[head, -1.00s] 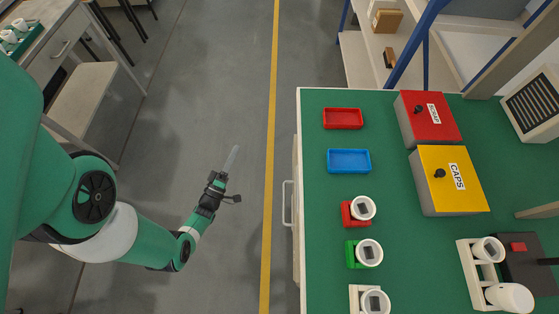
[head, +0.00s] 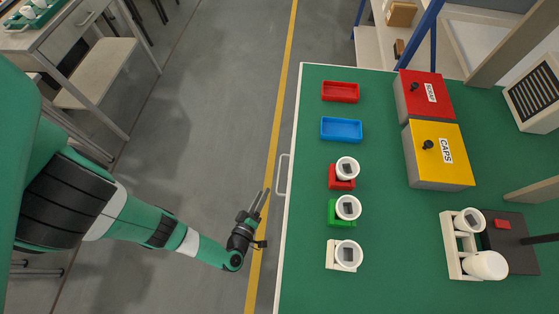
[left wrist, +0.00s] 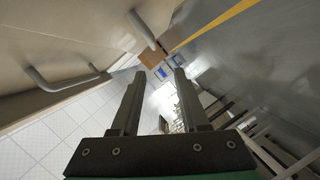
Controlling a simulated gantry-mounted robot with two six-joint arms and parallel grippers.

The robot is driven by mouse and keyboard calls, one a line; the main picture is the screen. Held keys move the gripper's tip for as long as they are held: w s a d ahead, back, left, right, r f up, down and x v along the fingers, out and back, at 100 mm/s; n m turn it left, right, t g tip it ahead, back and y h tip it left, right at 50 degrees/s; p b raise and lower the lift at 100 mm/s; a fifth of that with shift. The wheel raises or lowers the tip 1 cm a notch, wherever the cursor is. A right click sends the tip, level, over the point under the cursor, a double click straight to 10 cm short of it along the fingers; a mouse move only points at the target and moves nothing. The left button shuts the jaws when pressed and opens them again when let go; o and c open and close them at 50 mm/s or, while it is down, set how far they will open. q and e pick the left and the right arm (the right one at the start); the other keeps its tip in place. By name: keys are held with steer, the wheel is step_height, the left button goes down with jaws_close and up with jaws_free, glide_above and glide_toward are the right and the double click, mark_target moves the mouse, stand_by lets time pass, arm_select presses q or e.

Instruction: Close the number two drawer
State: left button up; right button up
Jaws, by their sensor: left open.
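My left gripper (head: 262,205) is open and empty, with its two fingers apart, over the floor just left of the green-topped bench. A pale drawer handle (head: 282,175) sticks out from the bench's left edge, a little beyond and to the right of the fingertips, apart from them. In the left wrist view the open fingers (left wrist: 159,75) frame nothing held. Two bar handles on beige fronts show there, one at the left (left wrist: 62,82) and one at the top (left wrist: 143,30). I see no drawer number. My right gripper is not in view.
The green bench top (head: 300,270) carries a red tray (head: 340,92), a blue tray (head: 341,129), several bulb holders, and a yellow CAPS box (head: 437,154). Floor left of the bench is free, with a yellow line (head: 274,140). A side table (head: 70,28) stands top left.

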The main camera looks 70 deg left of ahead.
mark_target(279, 175)
arm_select(q)
steer(key=shift+w+d+m+t+h, duration=0.35)
steer(key=shift+d+m+t+h, duration=0.05)
steer(key=shift+d, duration=0.25)
steer(key=shift+f, duration=0.1)
steer(key=b+x, duration=0.4)
steer(key=x, duration=0.6)
steer(key=shift+w, duration=0.1)
steer(key=shift+w+a+b, duration=0.35)
steer(key=shift+w+a, duration=0.15)
jaws_close()
stand_by(0.4)
